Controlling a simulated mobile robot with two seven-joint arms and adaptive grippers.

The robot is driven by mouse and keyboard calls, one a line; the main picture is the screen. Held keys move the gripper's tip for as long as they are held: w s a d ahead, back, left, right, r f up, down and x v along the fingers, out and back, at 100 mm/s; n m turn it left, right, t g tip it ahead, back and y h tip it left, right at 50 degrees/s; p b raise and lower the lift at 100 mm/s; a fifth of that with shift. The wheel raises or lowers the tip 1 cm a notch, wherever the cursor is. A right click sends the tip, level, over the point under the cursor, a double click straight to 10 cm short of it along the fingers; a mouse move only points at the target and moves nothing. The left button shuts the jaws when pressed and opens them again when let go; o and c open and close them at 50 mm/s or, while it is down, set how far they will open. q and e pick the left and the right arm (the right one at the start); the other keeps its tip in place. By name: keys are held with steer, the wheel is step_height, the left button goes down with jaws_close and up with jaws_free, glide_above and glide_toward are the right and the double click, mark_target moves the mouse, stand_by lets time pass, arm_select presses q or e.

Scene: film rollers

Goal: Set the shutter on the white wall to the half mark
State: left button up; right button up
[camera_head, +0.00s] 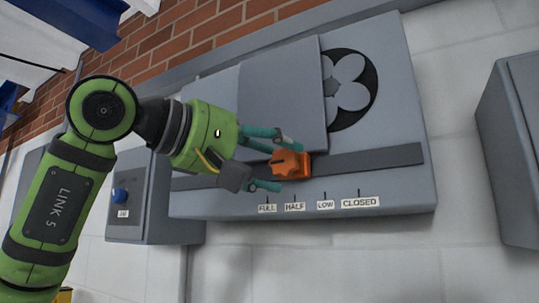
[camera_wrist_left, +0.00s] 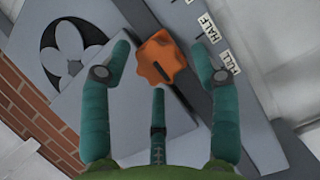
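The shutter unit is a grey panel (camera_head: 400,195) on the white wall, with a grey shutter plate (camera_head: 282,95) partly covering a dark round fan opening (camera_head: 365,100). An orange knob (camera_head: 291,164) sits on the dark slider track (camera_head: 370,160), roughly above the HALF label (camera_head: 294,206); exact alignment is hard to tell. My left gripper (camera_head: 276,164) is at the knob from the left. In the left wrist view the knob (camera_wrist_left: 162,58) lies between the spread fingers (camera_wrist_left: 163,65), with gaps at both sides. The third finger is just below it. My right gripper is out of view.
Labels FULL (camera_head: 267,208), LOW (camera_head: 325,205) and CLOSED (camera_head: 360,202) line the panel's lower edge. A grey box with a blue knob (camera_head: 119,195) is at the left. Another grey box (camera_head: 510,150) is at the right. Brick wall (camera_head: 160,45) is above.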

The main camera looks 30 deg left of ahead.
arm_select(q)
steer(key=shift+w+a+f, duration=0.1)
steer(key=shift+w+a, duration=0.15)
steer(key=shift+a, duration=0.15)
steer(key=shift+s+d, duration=0.2)
steer(key=shift+s, duration=0.1)
steer(key=v, duration=1.2)
steer(key=shift+w, duration=0.1)
